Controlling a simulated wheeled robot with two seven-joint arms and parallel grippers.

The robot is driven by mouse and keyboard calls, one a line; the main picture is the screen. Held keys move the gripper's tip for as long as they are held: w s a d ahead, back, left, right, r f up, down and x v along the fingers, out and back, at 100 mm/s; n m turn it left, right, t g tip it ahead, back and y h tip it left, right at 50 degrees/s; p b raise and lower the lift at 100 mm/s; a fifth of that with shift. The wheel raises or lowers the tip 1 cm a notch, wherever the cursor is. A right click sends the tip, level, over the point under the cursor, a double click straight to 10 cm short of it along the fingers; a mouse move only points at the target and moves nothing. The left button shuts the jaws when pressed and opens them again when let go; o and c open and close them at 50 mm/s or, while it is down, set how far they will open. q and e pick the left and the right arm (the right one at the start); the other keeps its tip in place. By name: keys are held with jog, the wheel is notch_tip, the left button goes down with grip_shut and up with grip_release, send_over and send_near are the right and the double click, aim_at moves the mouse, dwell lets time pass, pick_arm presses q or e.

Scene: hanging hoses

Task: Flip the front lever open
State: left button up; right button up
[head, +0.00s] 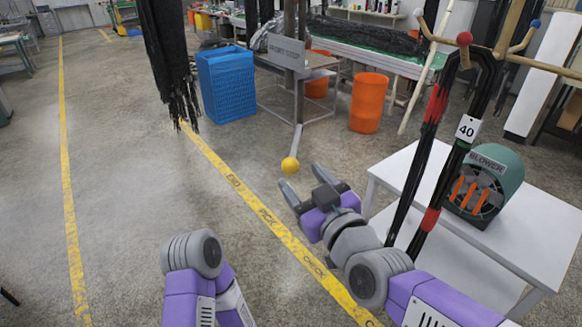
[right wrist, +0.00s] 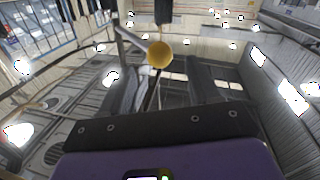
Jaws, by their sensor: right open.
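The lever (head: 297,140) is a thin grey rod that hangs down from a grey post with a sign, and it ends in a yellow ball knob (head: 290,165). My right gripper (head: 306,183) is open and empty, just below and right of the knob in the head view. In the right wrist view the yellow knob (right wrist: 159,54) shows beyond the fingertips, roughly between the two dark fingers. The gripper and knob appear apart. Only links of my left arm show at the bottom; its gripper is out of view.
A white table (head: 485,240) with a green blower (head: 484,182) stands at right. Black hoses (head: 425,150) with red bands hang from a wooden rack (head: 480,50) beside it. A black hanging bundle (head: 168,55), a blue crate (head: 226,85) and an orange bin (head: 368,102) are farther back.

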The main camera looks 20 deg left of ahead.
aim_at(294, 171)
jog(key=x, duration=0.6)
jog(key=shift+f, duration=0.1)
jog(key=shift+s, duration=0.15)
grip_shut()
